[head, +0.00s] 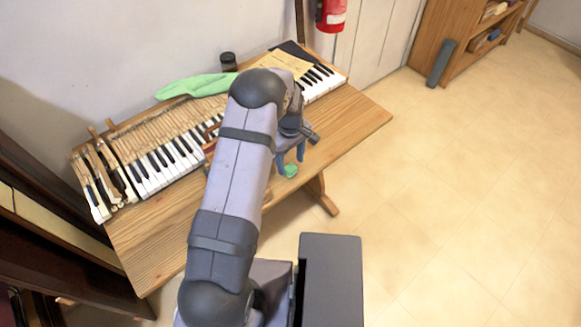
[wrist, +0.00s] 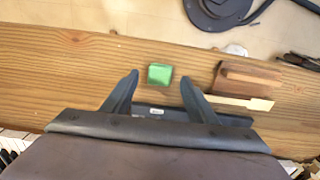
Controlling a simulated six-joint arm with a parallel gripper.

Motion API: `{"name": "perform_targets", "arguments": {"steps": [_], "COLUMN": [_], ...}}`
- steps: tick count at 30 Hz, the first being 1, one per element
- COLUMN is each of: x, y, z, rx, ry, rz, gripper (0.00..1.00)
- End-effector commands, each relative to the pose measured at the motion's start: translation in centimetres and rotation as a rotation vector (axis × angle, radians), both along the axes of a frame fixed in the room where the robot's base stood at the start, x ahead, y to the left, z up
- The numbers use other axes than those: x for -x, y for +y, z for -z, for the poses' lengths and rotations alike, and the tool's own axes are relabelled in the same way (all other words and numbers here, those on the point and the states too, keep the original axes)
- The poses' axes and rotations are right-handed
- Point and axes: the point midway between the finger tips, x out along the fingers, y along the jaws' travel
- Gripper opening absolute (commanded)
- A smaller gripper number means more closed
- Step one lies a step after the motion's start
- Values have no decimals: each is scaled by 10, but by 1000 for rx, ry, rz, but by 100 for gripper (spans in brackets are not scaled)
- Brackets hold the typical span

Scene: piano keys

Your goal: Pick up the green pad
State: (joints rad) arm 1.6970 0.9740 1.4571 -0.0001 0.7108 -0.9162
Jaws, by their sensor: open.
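The green pad (head: 291,170) is a small bright green block lying on the wooden table, near its front edge in the head view. In the wrist view the green pad (wrist: 160,75) lies just beyond and between my fingertips, with bare wood around it. My gripper (head: 292,156) points down over the table close to the pad. In the wrist view my gripper (wrist: 159,82) is open and empty, one finger to each side of the pad's line. I cannot tell the exact height gap between the fingertips and the pad.
In the wrist view a brown wooden block (wrist: 247,80) and a pale key-like strip (wrist: 236,101) lie right of the pad. Piano keys (head: 165,163) run along the table (head: 350,118).

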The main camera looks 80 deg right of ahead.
Motion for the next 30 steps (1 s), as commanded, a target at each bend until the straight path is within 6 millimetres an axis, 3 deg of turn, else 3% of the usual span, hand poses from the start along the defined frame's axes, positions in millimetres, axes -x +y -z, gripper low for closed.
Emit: {"name": "perform_targets", "arguments": {"steps": [6,16,21,30], "x": [0,0,0,0], "y": [0,0,0,0], "z": [19,24,23,23], "rx": [-2,1,1,1], "ry": [-1,0,1,1], "rz": [0,0,0,0], "gripper": [53,53,12,10]}}
